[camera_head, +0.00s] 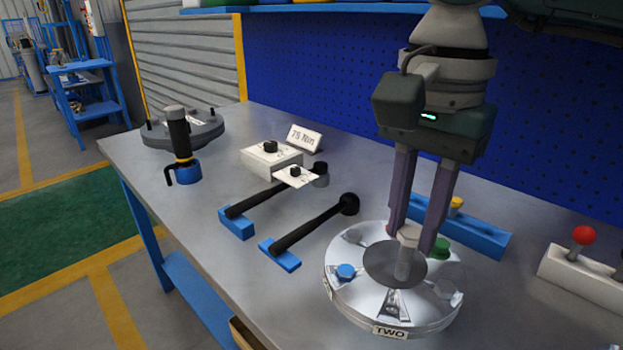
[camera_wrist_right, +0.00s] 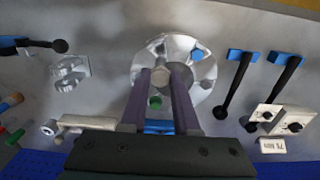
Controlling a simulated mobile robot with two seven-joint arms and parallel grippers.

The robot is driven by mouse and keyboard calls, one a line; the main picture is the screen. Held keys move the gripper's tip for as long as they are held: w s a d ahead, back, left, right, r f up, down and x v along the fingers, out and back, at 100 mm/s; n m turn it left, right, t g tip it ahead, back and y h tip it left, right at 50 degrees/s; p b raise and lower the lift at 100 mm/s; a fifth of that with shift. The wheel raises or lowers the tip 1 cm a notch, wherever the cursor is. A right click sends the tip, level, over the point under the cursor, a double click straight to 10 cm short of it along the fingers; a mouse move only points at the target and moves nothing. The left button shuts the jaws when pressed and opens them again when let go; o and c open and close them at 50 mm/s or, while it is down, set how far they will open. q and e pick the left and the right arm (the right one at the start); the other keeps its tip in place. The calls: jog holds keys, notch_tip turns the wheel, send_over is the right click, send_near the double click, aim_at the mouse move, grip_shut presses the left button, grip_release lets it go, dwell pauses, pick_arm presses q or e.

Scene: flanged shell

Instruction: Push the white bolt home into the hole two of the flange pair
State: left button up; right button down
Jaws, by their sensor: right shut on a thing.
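My right gripper (camera_head: 408,242) is shut on the white bolt (camera_head: 404,266), which hangs upright between its two purple fingers, head up and shank down. The "TWO" label (camera_head: 390,332) is on the near rim, below an empty-looking slot. A blue bolt (camera_head: 346,271) sits at the flange's left and a green bolt (camera_head: 441,247) at its back right. The right wrist view also shows the white bolt head (camera_wrist_right: 160,76). My left gripper is not in view.
Two black-handled tools with blue blocks (camera_head: 280,254) lie left of the flange. A blue rack (camera_head: 485,236) stands behind it, and a white box with a red knob (camera_head: 583,278) stands right. A "75 Nm" sign (camera_head: 304,138) and grey disc (camera_head: 205,130) are farther back.

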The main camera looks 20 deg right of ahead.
aim_at(401, 277)
jog(key=shift+f+b, duration=1.7)
jog(key=shift+f, duration=0.5)
jog(key=shift+b, duration=0.5)
jog(key=shift+f, duration=0.2)
jog(key=shift+f+b, duration=1.05)
jog(key=shift+b, duration=0.2)
jog(key=shift+f+b, duration=1.1)
jog(key=shift+f, duration=0.05)
jog(key=shift+f+b, duration=0.7)
jog(key=shift+f, duration=0.05)
